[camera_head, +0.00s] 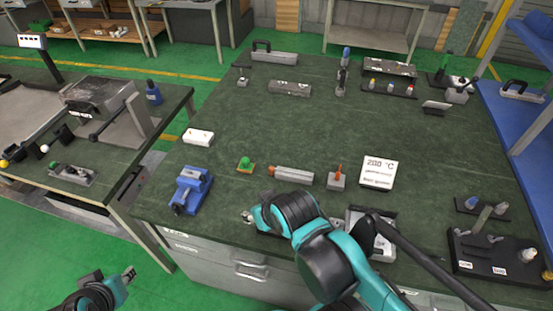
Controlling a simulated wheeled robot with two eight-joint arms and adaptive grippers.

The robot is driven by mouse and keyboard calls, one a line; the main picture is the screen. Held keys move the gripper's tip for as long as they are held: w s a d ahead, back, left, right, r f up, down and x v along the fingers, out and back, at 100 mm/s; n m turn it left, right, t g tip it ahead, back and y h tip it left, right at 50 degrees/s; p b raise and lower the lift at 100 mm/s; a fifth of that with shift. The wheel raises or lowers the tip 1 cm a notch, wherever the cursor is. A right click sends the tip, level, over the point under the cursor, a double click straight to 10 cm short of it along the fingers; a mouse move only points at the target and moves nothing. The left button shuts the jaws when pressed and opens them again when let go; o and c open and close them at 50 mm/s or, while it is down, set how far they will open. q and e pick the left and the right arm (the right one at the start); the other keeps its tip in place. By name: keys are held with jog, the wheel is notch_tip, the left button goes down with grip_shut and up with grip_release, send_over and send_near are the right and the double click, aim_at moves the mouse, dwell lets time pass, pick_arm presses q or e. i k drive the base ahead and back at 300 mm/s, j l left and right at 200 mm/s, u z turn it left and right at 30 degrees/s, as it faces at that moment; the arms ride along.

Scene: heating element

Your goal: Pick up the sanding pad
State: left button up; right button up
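I cannot tell for sure which object is the sanding pad. One candidate is a small yellowish pad with a green knob (245,165) on the green worktop (270,130). Another is a grey block with an upright orange handle (337,180) to its right. My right gripper (248,216) is low over the table's front edge, below and apart from both, partly hidden by its own arm; its fingers are too small to read. My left gripper (128,273) is at the lower left, over the green floor, away from the table; its finger opening is unclear.
A blue vise (190,190) stands at the front left corner. A white box (198,137), a grey block with an orange end (292,174) and a white sign (379,172) lie nearby. A black rack (495,255) is at front right. The worktop's middle is clear.

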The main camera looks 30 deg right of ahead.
aim_at(244, 166)
jog(key=z, duration=0.75)
jog(key=i+j, duration=0.1)
jog(key=j, duration=0.3)
jog(key=i+j+u, duration=0.1)
jog(key=j, duration=0.25)
jog(key=i+j, duration=0.1)
jog(key=j, duration=0.25)
jog(key=i+j, duration=0.15)
jog(key=j, duration=0.25)
jog(key=i+j+u, duration=0.1)
jog(key=j, duration=0.25)
